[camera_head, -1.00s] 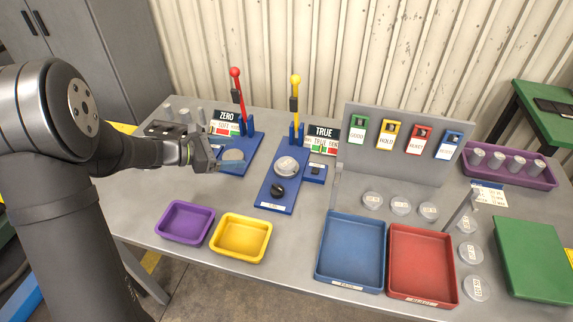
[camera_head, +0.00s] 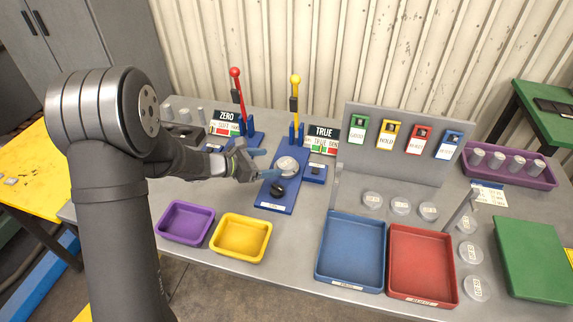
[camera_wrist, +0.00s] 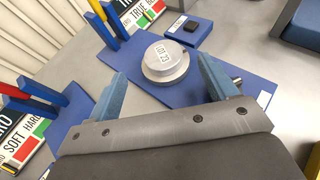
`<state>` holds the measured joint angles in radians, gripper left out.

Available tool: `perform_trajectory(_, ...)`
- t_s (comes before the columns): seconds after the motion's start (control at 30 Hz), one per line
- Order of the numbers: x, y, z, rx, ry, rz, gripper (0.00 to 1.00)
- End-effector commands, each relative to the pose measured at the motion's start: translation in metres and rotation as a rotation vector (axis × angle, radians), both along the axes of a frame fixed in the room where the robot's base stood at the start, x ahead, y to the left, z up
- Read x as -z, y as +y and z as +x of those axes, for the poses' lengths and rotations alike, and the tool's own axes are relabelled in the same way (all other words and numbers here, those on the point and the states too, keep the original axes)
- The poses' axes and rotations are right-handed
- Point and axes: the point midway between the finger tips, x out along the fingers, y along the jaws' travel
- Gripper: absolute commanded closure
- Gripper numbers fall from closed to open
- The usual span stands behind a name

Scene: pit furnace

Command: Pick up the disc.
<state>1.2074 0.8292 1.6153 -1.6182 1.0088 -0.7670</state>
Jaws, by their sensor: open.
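A grey metal disc with a dark-lettered label (camera_head: 287,165) sits on the round seat of the blue TRUE stand (camera_head: 272,206). In the wrist view the disc (camera_wrist: 166,55) lies just ahead of my gripper, toward the far ends of its fingers. My gripper (camera_head: 264,164) is at the left side of that stand, its blue fingers pointing right at the disc. In the wrist view my gripper (camera_wrist: 165,82) is open, with nothing gripped between the fingers. I cannot tell whether a finger touches the disc.
The yellow-knobbed lever (camera_head: 296,90) stands behind the disc, and a black knob (camera_head: 277,190) is in front. The ZERO stand (camera_head: 250,141) with its red lever is left. Several labelled discs (camera_head: 401,205) lie right, near blue (camera_head: 350,284) and red trays (camera_head: 421,294).

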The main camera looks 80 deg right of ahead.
Motion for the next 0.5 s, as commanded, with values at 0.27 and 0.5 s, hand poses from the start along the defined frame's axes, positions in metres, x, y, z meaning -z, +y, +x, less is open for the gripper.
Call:
perform_trajectory(0.27, 0.019, -0.013, -0.018, 0.002, 0.001, 0.002, 0.22)
perform_trajectory(0.5, 0.029, -0.030, -0.034, 0.000, 0.000, 0.001, 0.22)
